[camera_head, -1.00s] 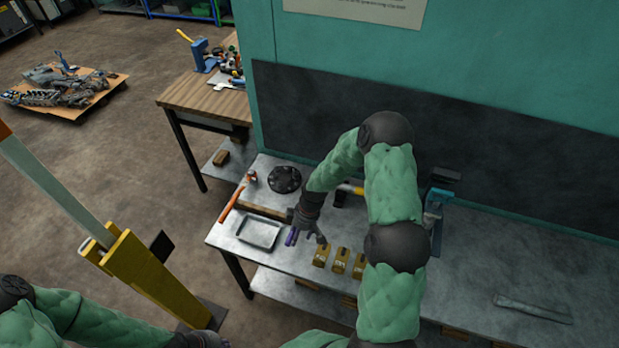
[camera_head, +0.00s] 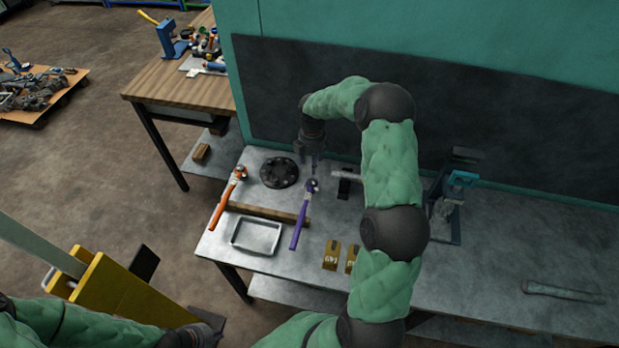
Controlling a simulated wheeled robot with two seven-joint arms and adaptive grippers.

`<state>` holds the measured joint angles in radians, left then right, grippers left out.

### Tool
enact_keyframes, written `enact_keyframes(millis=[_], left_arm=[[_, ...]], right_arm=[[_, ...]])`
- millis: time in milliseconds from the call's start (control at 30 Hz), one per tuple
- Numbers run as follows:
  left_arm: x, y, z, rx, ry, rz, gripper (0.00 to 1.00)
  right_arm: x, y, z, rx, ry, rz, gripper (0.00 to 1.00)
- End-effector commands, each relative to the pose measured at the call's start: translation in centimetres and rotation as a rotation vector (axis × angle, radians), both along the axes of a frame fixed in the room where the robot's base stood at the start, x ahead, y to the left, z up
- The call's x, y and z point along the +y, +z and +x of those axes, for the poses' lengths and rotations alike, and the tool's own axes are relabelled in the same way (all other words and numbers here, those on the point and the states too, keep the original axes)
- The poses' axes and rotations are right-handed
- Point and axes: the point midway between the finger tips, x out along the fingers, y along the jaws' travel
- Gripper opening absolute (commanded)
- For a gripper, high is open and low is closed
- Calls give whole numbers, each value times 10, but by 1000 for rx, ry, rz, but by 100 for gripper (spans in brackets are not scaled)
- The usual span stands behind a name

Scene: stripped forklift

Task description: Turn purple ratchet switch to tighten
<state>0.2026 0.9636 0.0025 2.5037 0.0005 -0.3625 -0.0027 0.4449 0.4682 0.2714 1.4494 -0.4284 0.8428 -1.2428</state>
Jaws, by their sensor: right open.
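The purple ratchet (camera_head: 299,227) lies on the grey bench. Its handle points to the front and its metal head to the back, across the end of a wooden strip. My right gripper (camera_head: 314,168) is open and points down just above the ratchet's head. The small switch on the head is too small to make out, and I cannot tell whether the fingers touch it. My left gripper (camera_head: 208,333) is low at the bottom edge, away from the bench. Its fingers are too dark to read.
An orange ratchet (camera_head: 222,206), a dark round disc (camera_head: 279,172) and a metal tray (camera_head: 257,236) are to the left. Brass-coloured blocks (camera_head: 331,257) stand near the front, partly behind my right arm. A blue-topped device (camera_head: 456,190) stands right. The bench's right side is mostly clear.

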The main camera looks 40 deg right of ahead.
Motion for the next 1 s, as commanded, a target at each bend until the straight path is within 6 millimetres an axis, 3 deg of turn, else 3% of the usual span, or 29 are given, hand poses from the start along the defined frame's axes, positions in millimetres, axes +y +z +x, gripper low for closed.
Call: enact_keyframes(millis=[300,500,700,1000], left_arm=[[0,-6,0,0,0,0,0],[0,-8,0,0,0,0,0],[0,-9,0,0,0,0,0],[0,-9,0,0,0,0,0]], right_arm=[[1,-57,-1,4,-1,2,56],[1,-84,0,2,0,1,56],[1,-96,0,0,-1,1,56],[1,-97,0,0,-1,1,53]])
